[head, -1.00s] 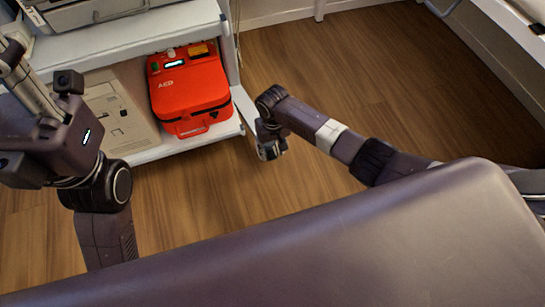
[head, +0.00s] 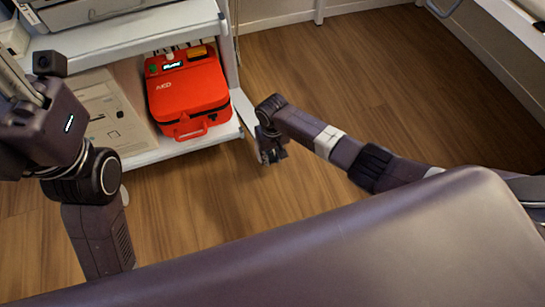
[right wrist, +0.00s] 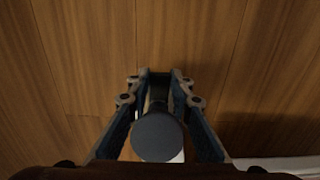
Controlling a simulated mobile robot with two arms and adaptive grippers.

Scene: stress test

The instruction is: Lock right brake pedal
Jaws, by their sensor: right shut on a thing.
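My right gripper (head: 268,153) is low by the front right corner of the white cart (head: 190,149), near the floor in the head view. In the right wrist view its two fingers (right wrist: 160,82) close in on a dark part with a round grey end (right wrist: 157,137), apparently the right brake pedal. The pedal's tilt and whether it is locked cannot be made out. In the head view the pedal is hidden by my gripper.
A dark padded surface (head: 330,245) fills the foreground. Wood floor (head: 350,85) is open on the right. A white-framed item (head: 510,25) stands at the upper right.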

